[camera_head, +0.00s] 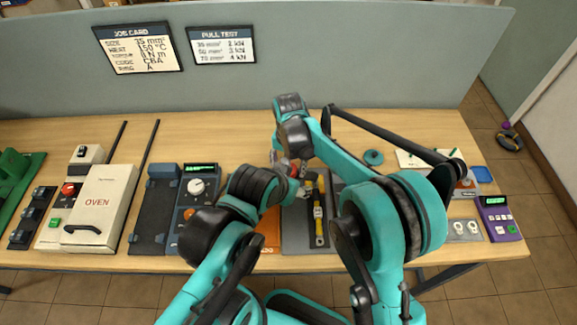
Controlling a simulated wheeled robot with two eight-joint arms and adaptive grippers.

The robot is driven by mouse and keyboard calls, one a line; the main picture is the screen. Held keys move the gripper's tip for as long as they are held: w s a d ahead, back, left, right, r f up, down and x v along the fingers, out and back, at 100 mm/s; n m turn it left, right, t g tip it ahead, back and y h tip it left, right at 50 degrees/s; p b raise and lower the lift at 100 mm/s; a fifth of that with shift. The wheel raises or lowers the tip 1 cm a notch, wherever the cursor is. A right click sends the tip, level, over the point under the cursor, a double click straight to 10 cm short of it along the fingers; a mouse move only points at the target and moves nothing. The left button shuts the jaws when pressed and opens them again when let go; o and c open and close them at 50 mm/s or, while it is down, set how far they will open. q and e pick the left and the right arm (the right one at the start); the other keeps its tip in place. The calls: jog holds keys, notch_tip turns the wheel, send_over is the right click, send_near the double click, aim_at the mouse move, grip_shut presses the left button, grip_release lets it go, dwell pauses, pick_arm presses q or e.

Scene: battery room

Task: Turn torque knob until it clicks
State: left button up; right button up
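A white round knob (196,187) sits on a blue panel unit (184,217) left of the middle of the bench, under a small green-lit display (201,168). I cannot read a marking that names it as the torque knob. A yellow and black hand tool (318,212) lies on a grey tray (297,228). My two arms cover the middle of the bench. Their ends come close together near a small red and grey part behind the tray. I cannot make out the fingers of either gripper. No gripper is seen touching the white knob.
An oven box (98,207) stands at the left, with a dark blue unit (154,210) beside it. A purple meter (498,218) stands at the right end. A job card (139,47) and a pull test card (221,45) hang on the grey partition (350,55).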

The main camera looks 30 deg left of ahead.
notch_tip(320, 180, up, 12)
dwell(0.4)
dwell(0.3)
jog(key=shift+d, duration=0.1)
jog(key=d+r+t+y+b, duration=0.1)
jog(key=d+r, duration=0.1)
jog(key=d, duration=0.9)
jog(key=d+r+t+b, duration=0.1)
jog(key=d+r+t, duration=0.15)
jog(key=d, duration=0.85)
jog(key=s+d+f+t+b, duration=0.1)
jog(key=s+d+f, duration=0.3)
jog(key=d, duration=0.6)
jog(key=s+d+f+m+t+h, duration=0.1)
jog(key=s+d+f+t, duration=0.1)
jog(key=s+d, duration=0.6)
jog(key=shift+s+d+f+m+t+b, duration=0.3)
jog(key=shift+d+f+t+b, duration=0.1)
jog(key=shift+d+f, duration=0.6)
jog(key=shift+r, duration=0.15)
